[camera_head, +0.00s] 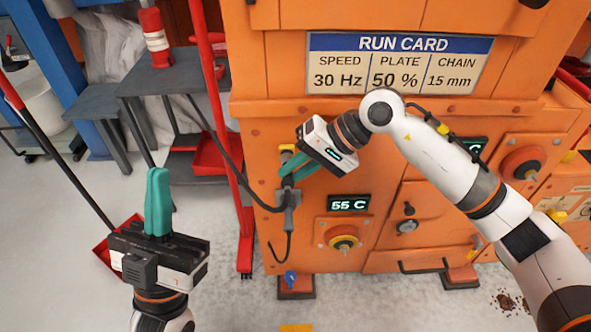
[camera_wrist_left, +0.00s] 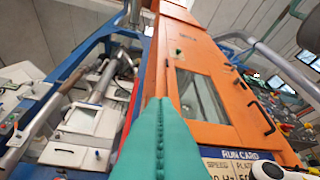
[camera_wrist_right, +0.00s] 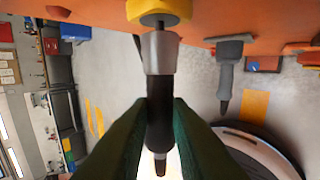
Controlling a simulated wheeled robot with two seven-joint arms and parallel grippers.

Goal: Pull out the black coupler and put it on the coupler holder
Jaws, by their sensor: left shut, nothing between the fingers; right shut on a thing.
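The black coupler (camera_wrist_right: 159,92) has a grey metal collar that meets a yellow fitting (camera_wrist_right: 159,10) on the orange panel in the right wrist view. I see no clear gap between them. My right gripper (camera_head: 292,168) is shut on the coupler's black body, which the fingers mostly hide in the head view. A grey bracket with a grey plug-like part (camera_wrist_right: 228,70) is beside it; I cannot tell whether this is the coupler holder. My left gripper (camera_head: 158,175) is shut and empty, pointing up, left of the machine.
The orange machine (camera_head: 270,90) fills the middle and right. A dark cable hangs by the grey part. A red pole (camera_head: 225,150) stands left of the panel. Grey tables (camera_head: 165,82) are behind it. The floor (camera_head: 60,200) at left is largely clear.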

